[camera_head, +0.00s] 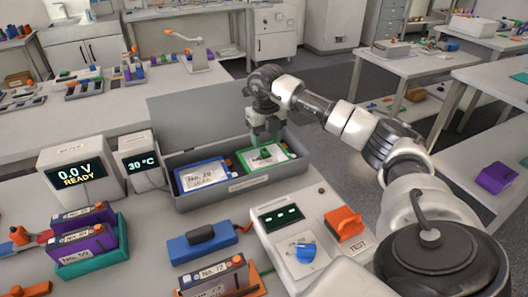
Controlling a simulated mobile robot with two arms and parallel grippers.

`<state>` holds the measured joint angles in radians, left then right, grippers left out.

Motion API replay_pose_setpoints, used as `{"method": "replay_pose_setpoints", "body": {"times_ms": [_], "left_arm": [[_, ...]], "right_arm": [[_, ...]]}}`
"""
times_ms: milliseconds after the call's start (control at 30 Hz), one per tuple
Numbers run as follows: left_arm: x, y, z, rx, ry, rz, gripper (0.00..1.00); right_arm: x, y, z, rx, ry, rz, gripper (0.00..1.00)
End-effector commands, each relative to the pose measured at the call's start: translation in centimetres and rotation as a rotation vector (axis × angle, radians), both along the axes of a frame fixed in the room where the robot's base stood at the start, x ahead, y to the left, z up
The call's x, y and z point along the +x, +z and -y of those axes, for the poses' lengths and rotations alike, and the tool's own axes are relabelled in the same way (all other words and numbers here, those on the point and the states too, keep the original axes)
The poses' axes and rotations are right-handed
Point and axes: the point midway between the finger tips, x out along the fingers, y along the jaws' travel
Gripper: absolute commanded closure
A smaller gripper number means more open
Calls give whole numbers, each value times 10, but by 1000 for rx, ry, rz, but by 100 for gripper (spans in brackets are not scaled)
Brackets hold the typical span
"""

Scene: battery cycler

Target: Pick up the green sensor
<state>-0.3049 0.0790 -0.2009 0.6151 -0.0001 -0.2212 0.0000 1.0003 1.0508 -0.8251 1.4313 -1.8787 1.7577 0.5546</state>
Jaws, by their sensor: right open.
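The green sensor (262,154) is a small green piece lying on the pale face of a green-framed cell (280,162). That cell is in the right part of the grey open box (222,190) at the middle of the head view. My right gripper (265,138) reaches into the box from above, with its fingers pointing down just over the green sensor. It is open. Whether its fingers touch or straddle the sensor is too small to tell. My left gripper is not in view.
A blue-framed cell (202,175) lies left in the same box, whose raised lid (195,118) stands behind. Voltage (78,173) and temperature (142,161) displays stand left. A blue block (201,243), an orange-and-grey battery (215,277) and a test panel (305,240) occupy the front.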

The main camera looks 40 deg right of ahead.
Motion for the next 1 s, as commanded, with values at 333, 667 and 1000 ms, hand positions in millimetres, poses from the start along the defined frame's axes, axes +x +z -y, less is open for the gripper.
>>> {"method": "replay_pose_setpoints", "body": {"times_ms": [333,667,1000], "left_arm": [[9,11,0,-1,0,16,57],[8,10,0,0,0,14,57],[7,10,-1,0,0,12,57]], "right_arm": [[3,-44,2,0,0,-3,49],[3,-46,2,-1,0,-1,61],[3,-46,2,-1,0,-1,100]]}}
